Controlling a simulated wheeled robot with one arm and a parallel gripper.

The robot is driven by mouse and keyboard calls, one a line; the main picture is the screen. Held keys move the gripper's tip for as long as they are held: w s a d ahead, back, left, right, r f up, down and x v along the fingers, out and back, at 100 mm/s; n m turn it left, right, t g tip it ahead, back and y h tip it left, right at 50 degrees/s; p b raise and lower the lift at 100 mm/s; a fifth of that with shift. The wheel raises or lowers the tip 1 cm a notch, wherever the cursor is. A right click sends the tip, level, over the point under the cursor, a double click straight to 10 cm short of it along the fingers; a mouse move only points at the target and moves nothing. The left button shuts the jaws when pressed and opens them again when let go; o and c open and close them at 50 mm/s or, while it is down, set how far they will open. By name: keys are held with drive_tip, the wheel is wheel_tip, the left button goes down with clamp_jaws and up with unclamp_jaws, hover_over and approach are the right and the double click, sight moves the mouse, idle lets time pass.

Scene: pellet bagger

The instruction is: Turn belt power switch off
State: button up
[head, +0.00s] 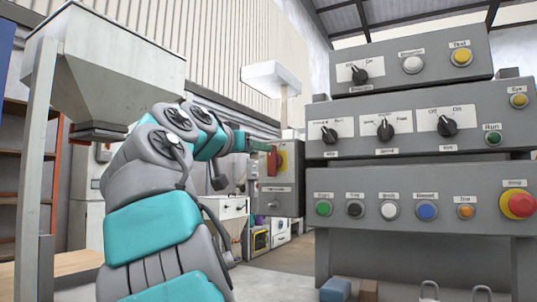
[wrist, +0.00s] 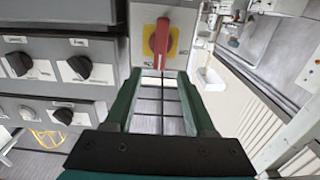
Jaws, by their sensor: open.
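A red rotary handle (head: 272,161) sits on a yellow plate (head: 283,160) on the front of a grey switch box (head: 284,196), left of the control panels. The handle stands roughly upright in the head view. In the wrist view the handle (wrist: 163,42) lies in line with the gap between my fingertips, its near end just beyond them. My gripper (wrist: 160,76) is open and empty, with green fingers either side of the gap; I cannot tell whether they touch the handle. In the head view my gripper (head: 258,143) is beside the handle, partly hidden by the arm.
Grey control panels with black knobs (head: 385,130) and buttons stand close on the right; a red stop button (head: 517,205) is at their lower right. A metal hopper (head: 100,65) is at the left. Open floor (head: 285,255) shows below the switch box.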

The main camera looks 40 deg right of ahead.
sight(273, 161)
drive_tip(key=x, duration=0.7)
drive_tip(key=shift+p, duration=0.4)
drive_tip(key=shift+c, duration=0.2)
drive_tip(key=shift+f, duration=0.1)
clamp_jaws()
